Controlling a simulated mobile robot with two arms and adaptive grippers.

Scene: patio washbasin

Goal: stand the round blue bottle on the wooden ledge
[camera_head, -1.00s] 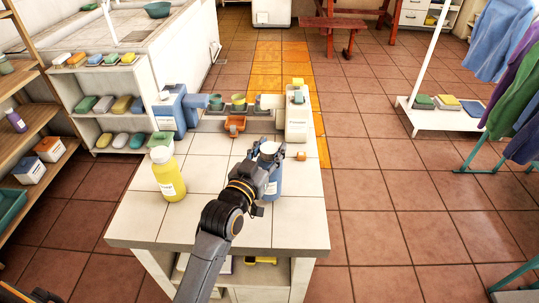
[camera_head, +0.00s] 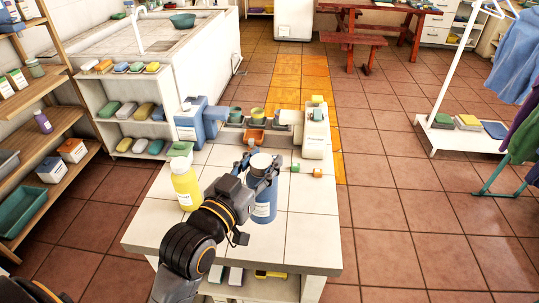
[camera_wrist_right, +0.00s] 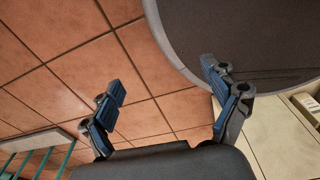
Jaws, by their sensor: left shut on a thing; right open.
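The round blue bottle (camera_head: 264,208) with a white cap is upright over the white tiled table in the head view. My left gripper (camera_head: 262,168) is shut around its upper part, just below the cap. I cannot tell whether its base touches the tiles. Wooden shelves (camera_head: 50,122) stand at the left; I cannot tell whether one of them is the wooden ledge. My right gripper (camera_wrist_right: 160,92) is open and empty in the right wrist view, over the tiled floor; it is not in the head view.
Two small blocks (camera_head: 317,173) lie nearby. The table's front right (camera_head: 310,240) is clear.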

